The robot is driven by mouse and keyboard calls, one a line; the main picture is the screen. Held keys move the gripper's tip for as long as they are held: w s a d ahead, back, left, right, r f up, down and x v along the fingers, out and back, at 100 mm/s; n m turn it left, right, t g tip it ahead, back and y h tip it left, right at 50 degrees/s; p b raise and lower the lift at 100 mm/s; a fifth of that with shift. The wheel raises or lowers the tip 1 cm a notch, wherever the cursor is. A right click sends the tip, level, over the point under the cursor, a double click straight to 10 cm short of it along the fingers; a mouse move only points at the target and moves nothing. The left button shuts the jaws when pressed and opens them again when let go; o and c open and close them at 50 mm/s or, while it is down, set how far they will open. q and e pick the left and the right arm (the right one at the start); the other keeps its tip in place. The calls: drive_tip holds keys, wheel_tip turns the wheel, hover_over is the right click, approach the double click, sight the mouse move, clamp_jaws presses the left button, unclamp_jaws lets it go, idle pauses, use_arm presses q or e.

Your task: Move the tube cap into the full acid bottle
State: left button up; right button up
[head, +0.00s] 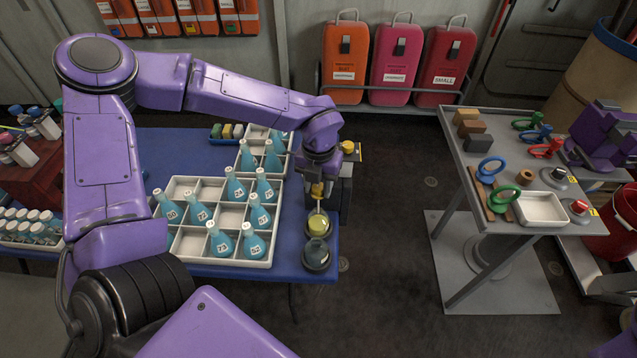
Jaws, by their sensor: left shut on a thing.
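My left gripper (321,188) points down over the right end of the blue table. It is shut on a small yellowish thing, mostly hidden by the fingers; I cannot tell for sure that it is the tube cap. Just below it are a round dark holder with a yellow top (317,224) and a second round dark holder (316,256). Several numbered flasks (221,242) with blue liquid stand in a white divided tray (195,253) left of the gripper. I cannot make out which vessel is the full acid bottle.
The blue table (185,152) also carries a second white tray behind and white bottles (32,228) at far left. A grey table (470,150) at right holds coloured rings, blocks and an empty white tray (541,208). Dark floor lies open between the tables.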

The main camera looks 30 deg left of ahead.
sight(319, 212)
use_arm(q)
drive_tip(key=shift+f+b, duration=0.85)
drive_tip(key=shift+f, duration=0.55)
drive_tip(key=shift+f+b, duration=1.6)
drive_tip(key=shift+f, duration=0.7)
drive_tip(key=o, duration=1.6)
drive_tip(key=shift+c, duration=0.2)
drive_tip(key=shift+r, duration=0.1)
wheel_tip(319, 212, up, 6)
drive_tip(key=p, duration=0.5)
drive_tip(key=shift+f, duration=0.3)
